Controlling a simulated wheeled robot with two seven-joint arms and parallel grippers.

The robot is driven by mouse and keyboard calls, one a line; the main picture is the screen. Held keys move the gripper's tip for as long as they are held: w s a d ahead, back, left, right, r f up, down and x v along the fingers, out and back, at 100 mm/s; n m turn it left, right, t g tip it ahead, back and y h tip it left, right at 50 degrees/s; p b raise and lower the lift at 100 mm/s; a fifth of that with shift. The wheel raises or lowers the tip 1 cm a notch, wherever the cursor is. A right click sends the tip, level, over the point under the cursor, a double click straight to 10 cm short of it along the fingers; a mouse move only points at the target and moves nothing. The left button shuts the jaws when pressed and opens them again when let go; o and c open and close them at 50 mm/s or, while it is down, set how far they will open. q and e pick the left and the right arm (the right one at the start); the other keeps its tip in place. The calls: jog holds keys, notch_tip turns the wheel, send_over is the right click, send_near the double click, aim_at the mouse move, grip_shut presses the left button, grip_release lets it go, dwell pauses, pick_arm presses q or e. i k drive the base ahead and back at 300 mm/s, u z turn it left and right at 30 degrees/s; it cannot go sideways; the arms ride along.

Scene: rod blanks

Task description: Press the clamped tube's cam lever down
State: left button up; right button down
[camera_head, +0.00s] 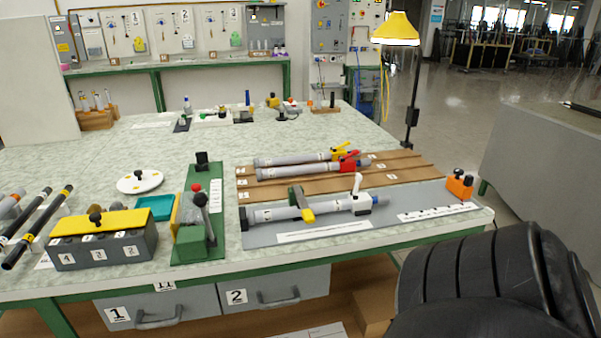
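The clamped tube (325,208) is light grey and lies across a grey mat (262,236) at the front right of the table. Nothing touches the lever. Neither of my grippers shows; a black ribbed part at the bottom right seems to be my own arm.
Behind the tube, two more tubes with a yellow lever (342,150) and a red lever (348,164) lie on a brown rack (420,172). An orange block (460,184) stands on the mat's right end. A green fixture (198,225) stands left of the mat.

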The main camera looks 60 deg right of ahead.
aim_at(359, 178)
jog(key=z, duration=0.7)
jog(key=i, duration=0.85)
jog(key=z, duration=0.9)
